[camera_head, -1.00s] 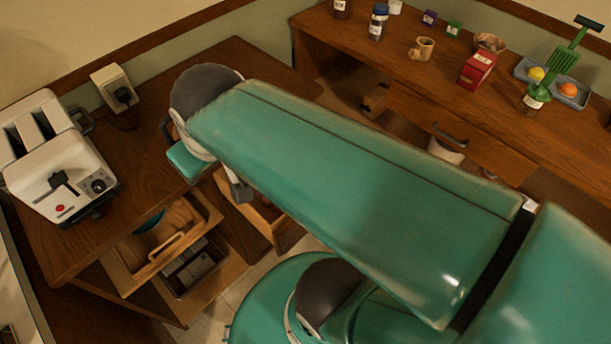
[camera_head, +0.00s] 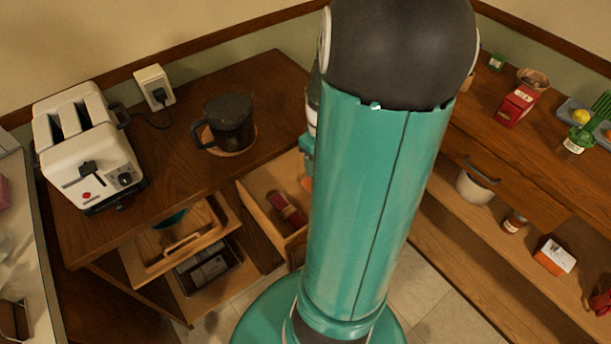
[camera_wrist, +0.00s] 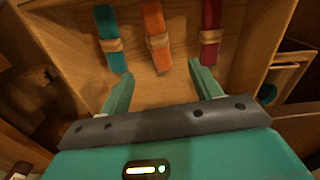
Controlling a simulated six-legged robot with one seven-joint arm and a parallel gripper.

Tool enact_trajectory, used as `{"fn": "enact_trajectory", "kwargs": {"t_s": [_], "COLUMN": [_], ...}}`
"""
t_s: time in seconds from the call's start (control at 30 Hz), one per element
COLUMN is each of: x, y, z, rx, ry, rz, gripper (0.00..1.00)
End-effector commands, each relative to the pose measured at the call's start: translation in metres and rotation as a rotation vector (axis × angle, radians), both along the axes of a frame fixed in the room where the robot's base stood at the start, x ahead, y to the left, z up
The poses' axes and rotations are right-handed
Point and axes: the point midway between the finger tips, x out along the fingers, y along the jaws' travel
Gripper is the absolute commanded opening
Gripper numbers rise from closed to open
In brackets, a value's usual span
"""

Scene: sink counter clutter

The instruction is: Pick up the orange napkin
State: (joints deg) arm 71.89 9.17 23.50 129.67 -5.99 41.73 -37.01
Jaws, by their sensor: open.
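The orange napkin (camera_wrist: 152,18) lies rolled with a tan ring in an open wooden drawer (camera_wrist: 240,85), between a teal napkin (camera_wrist: 105,22) and a red napkin (camera_wrist: 212,15). My gripper (camera_wrist: 161,74) is open and empty. Its two fingers point into the drawer, just short of the orange napkin's near end and spread to either side of it. In the head view, the drawer (camera_head: 256,183) shows with the red napkin (camera_head: 288,209); my arm hides most of the rest, and a small orange patch shows at my arm's edge.
The drawer walls stand close around the napkins. A coffee pot (camera_head: 229,122) and a toaster (camera_head: 85,150) stand on the counter above. Another drawer (camera_head: 180,245) is open to the left. The right counter holds a red box (camera_head: 516,106) and other clutter.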

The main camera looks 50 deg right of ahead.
Motion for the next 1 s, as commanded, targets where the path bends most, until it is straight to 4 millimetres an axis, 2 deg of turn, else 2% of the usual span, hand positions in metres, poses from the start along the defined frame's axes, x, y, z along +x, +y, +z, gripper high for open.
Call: {"fn": "enact_trajectory", "kwargs": {"t_s": [0.17, 0.5, 0.77, 1.0], "x": [-0.004, -0.002, -0.002, -0.002], "y": [-0.005, -0.003, -0.004, -0.004], "z": [-0.018, -0.078, -0.097, -0.131], "rx": [0.012, 0.013, 0.010, 0.011], "ry": [0.001, 0.001, 0.000, 0.001], "rz": [-0.002, 0.000, 0.002, 0.003], "gripper": [0.64, 0.64, 0.64, 0.64]}}
